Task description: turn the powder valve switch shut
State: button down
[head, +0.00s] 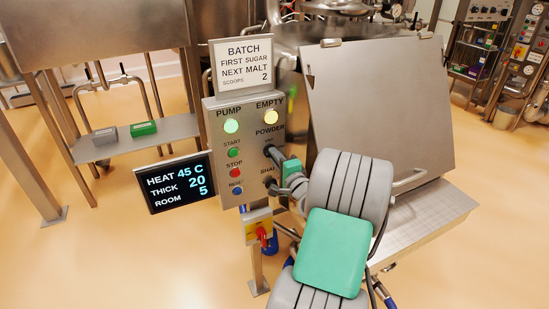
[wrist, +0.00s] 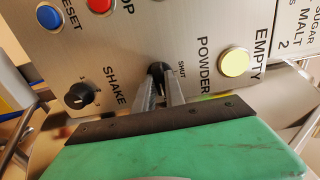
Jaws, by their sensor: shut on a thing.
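The powder valve switch (wrist: 157,69) is a dark knob on the grey control panel (head: 220,160), under the POWDER label, with the word SHUT beside it in the wrist view. My gripper (wrist: 161,80) has its two fingers closed around this knob. In the head view my gripper (head: 272,153) reaches the panel from the right, and its fingers mostly cover the knob. The knob's pointer direction is hidden between the fingers.
The black SHAKE knob (wrist: 80,95) is close to my fingers. A lit EMPTY lamp (head: 271,117), green START button (head: 233,152) and red STOP button (head: 235,173) share the panel. The large steel hopper lid (head: 380,100) stands behind my arm.

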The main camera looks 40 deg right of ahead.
jog(key=shift+f+b, duration=0.15)
jog(key=shift+b, duration=0.2)
jog(key=shift+n+b, duration=8.9)
jog(key=shift+b, duration=3.45)
jog(key=c, duration=1.4)
grip_release()
jog(key=shift+s, duration=0.15)
